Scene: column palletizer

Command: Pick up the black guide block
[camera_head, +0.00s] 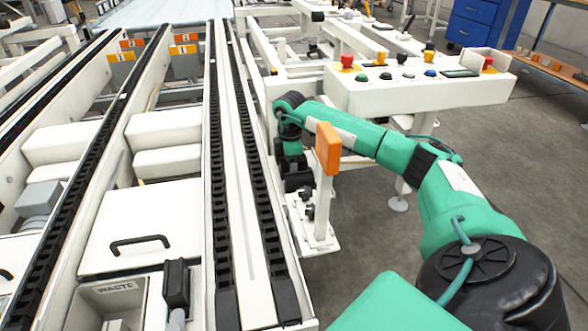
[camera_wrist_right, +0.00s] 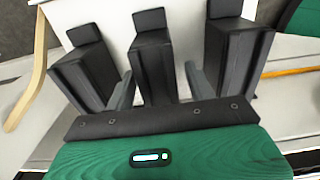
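Three black guide blocks stand side by side in the right wrist view: a left one (camera_wrist_right: 85,70), a middle one (camera_wrist_right: 154,58) and a right one (camera_wrist_right: 236,55). My right gripper (camera_wrist_right: 160,80) is open, with one grey finger on each side of the middle block. A gap shows between the block and the right-hand finger; contact on the left cannot be told. In the head view my right gripper (camera_head: 297,180) points down above a small white shelf (camera_head: 317,243), where dark parts are mostly hidden. My left gripper is not in view.
An orange box on a white post (camera_head: 328,150) stands close beside my right forearm. A control panel (camera_head: 415,90) with coloured buttons lies behind the arm. Conveyor rails (camera_head: 245,150) run along the left. Grey floor (camera_head: 375,225) is clear beside the shelf.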

